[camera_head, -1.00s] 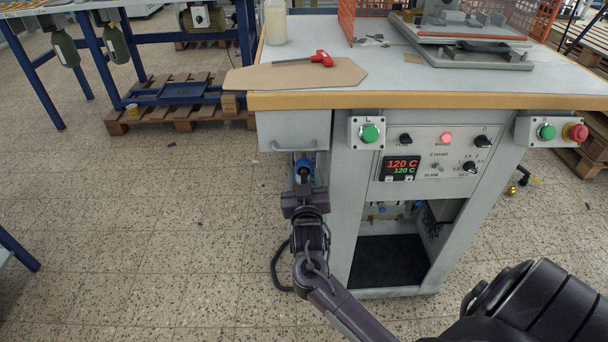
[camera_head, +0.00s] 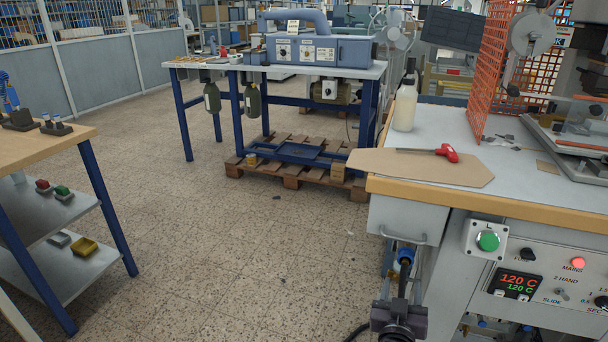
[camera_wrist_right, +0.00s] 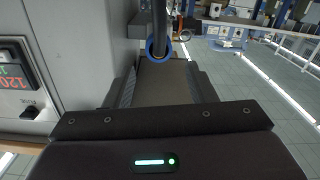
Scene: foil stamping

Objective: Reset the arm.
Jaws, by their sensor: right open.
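My right gripper (camera_head: 402,290) is at the lower right of the head view, in front of the stamping machine's front and below its small grey drawer (camera_head: 408,220). It points up toward a blue-ringed fitting (camera_head: 405,256) under the drawer. In the right wrist view the two jaws of the gripper (camera_wrist_right: 160,85) stand apart with nothing clearly held between them. The blue ring (camera_wrist_right: 158,49) on a dark stem shows just past the jaws; whether they touch it I cannot tell. My left gripper is not in view.
The machine's control panel (camera_head: 560,270) with a lit 120 C display is right of the gripper. Above, the worktop (camera_head: 465,130) holds a red-handled tool (camera_head: 446,152), brown board (camera_head: 420,167) and bottle (camera_head: 405,105). A shelf table (camera_head: 40,155) stands left; the floor between is open.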

